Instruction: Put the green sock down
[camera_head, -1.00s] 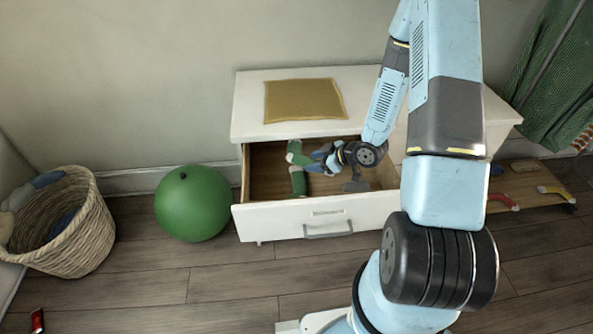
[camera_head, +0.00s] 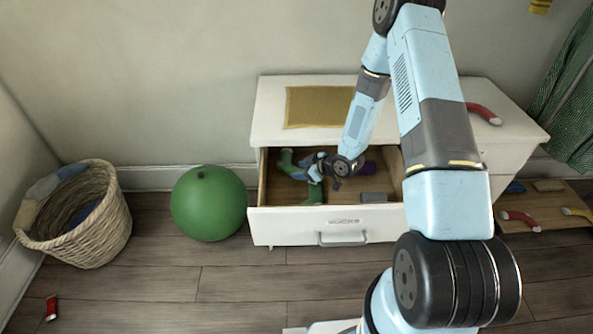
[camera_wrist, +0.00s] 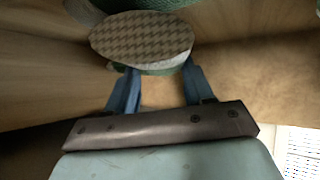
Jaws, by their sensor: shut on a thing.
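The green sock (camera_head: 313,193) is in the open drawer (camera_head: 283,228) of the white cabinet, at its left side. My gripper (camera_head: 318,168) is down inside the drawer and shut on the sock. In the wrist view, the blue fingers of my gripper (camera_wrist: 160,85) stand on either side of a green edge below an oval face with a brown check pattern (camera_wrist: 140,38). More green shows at the top of that view. My gripper partly hides the sock in the head view, so I cannot tell whether it rests on the drawer floor.
A purple item (camera_head: 369,168) and a grey block (camera_head: 373,197) lie in the drawer's right part. A yellow mat (camera_head: 318,107) and a red sock (camera_head: 484,113) lie on the cabinet (camera_head: 268,112). A green ball (camera_head: 208,203) and a wicker basket (camera_head: 85,235) stand left.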

